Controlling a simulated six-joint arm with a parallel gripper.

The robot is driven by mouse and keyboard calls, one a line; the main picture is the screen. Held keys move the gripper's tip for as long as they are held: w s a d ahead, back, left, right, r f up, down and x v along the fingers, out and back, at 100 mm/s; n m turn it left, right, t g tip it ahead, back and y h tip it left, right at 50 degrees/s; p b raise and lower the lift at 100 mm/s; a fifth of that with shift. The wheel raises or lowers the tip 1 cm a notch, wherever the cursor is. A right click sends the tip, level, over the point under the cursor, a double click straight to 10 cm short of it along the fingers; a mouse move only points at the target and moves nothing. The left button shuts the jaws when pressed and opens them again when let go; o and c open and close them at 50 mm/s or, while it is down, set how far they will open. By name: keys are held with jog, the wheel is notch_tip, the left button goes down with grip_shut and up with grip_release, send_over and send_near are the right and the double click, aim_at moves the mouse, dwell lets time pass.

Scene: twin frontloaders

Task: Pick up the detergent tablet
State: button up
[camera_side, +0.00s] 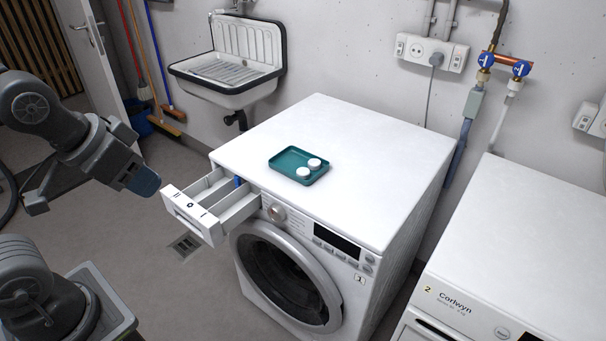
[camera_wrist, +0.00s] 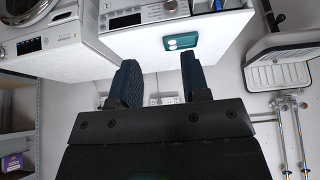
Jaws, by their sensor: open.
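Two white round detergent tablets, one nearer (camera_side: 303,172) and one farther (camera_side: 314,163), lie in the right part of a teal tray (camera_side: 284,160) on top of the left washing machine. My gripper (camera_side: 146,182) is left of that machine and its open drawer, well apart from the tray. In the wrist view my gripper (camera_wrist: 160,82) shows two spread blue-tipped fingers with nothing between them. The tray (camera_wrist: 168,43) shows small beyond the fingertips in that view, with pale spots in it.
The detergent drawer (camera_side: 192,215) of the left washing machine (camera_side: 350,130) is pulled out at its front left. A second machine (camera_side: 530,240) stands at the right. A sink (camera_side: 228,75) hangs on the back wall. The machine top around the tray is clear.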

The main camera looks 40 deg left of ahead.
jog(key=shift+o, duration=0.3)
jog(key=shift+o, duration=0.6)
jog(key=w+r+g, duration=0.1)
jog(key=w+r, duration=0.5)
jog(key=w, duration=0.4)
jog(key=g, duration=0.5)
send_over(302, 177)
jog(key=w, duration=0.1)
notch_tip(302, 177, down, 16)
notch_tip(302, 177, down, 9)
jog(key=shift+r, duration=0.1)
jog(key=shift+s+f, duration=0.25)
jog(key=shift+f, duration=1.15)
jog(key=shift+s+f, duration=0.2)
jog(key=shift+f, duration=1.15)
